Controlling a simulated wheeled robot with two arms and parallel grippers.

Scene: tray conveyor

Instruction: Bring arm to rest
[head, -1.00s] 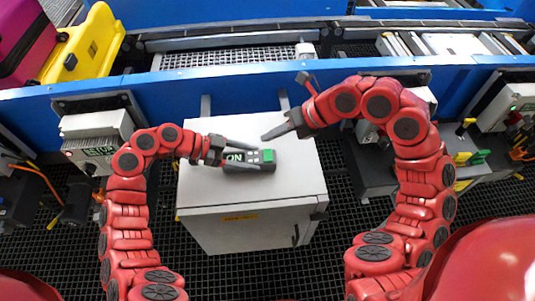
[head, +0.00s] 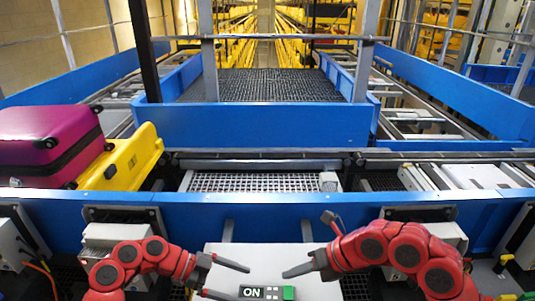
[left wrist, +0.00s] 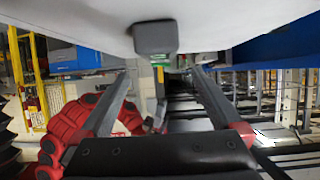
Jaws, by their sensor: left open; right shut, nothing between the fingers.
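A dark switch box (head: 262,292) with a lit "ON" display and a green end lies on the white cabinet top (head: 222,262), at the bottom edge of the head view. My left gripper (head: 240,284) is open, its fingers apart at the left end of the box. In the left wrist view, a dark block with a green part (left wrist: 155,40), apparently the same box, shows beyond and between the open fingers (left wrist: 165,85). My right gripper (head: 286,274) is shut and empty above the cabinet, right of the left gripper, pointing left.
A blue conveyor wall (head: 270,215) runs across behind the cabinet. On the belt at left, a magenta suitcase (head: 45,140) lies on a yellow tray (head: 120,165). A grid-floored blue section (head: 265,85) lies farther back. Grey control boxes (head: 112,235) flank the cabinet.

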